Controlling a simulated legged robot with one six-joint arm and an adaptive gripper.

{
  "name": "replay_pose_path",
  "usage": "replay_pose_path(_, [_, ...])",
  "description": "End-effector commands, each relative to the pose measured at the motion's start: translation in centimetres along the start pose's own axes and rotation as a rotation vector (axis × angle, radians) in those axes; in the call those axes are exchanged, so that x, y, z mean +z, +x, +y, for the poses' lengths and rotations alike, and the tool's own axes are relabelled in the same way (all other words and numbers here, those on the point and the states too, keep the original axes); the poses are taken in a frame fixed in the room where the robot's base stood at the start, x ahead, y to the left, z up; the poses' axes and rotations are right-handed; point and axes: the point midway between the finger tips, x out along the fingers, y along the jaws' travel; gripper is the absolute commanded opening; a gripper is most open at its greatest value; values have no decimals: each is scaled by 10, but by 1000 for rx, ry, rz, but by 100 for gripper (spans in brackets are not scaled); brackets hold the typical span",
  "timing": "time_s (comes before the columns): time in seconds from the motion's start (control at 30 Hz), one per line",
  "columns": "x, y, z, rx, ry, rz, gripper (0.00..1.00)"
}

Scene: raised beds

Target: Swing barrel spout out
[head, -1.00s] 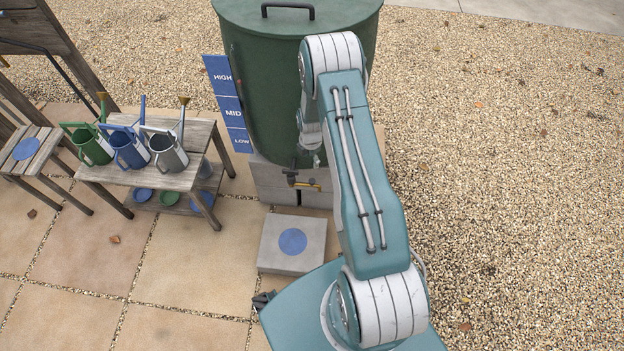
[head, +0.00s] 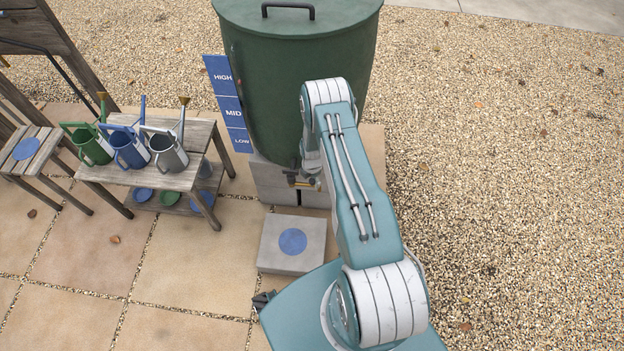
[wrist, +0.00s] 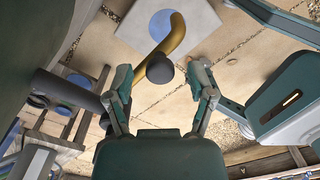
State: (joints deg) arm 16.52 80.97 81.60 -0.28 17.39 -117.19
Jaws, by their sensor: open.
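The green barrel (head: 270,100) stands on blocks in the head view. Its brass spout (head: 308,186) shows low at its front, partly hidden by my arm. The fingers are spread, with a visible gap on both sides of the spout. I cannot tell how deep the spout lies between them. In the head view my gripper is hidden behind my arm.
A grey block with a blue disc (head: 293,241) sits below the spout. A blue HIGH/MID/LOW board (head: 228,104) stands at the barrel's left. Several watering cans stand on a wooden bench (head: 116,172) further left. Gravel lies open to the right.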

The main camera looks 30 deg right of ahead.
Motion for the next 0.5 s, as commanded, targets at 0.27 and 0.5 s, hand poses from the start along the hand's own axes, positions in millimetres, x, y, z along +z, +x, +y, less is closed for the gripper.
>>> replay_pose_path(0.27, [0, 1, 0, 1, 0, 0, 66])
replay_pose_path(0.5, [0, 1, 0, 0, 0, 0, 0])
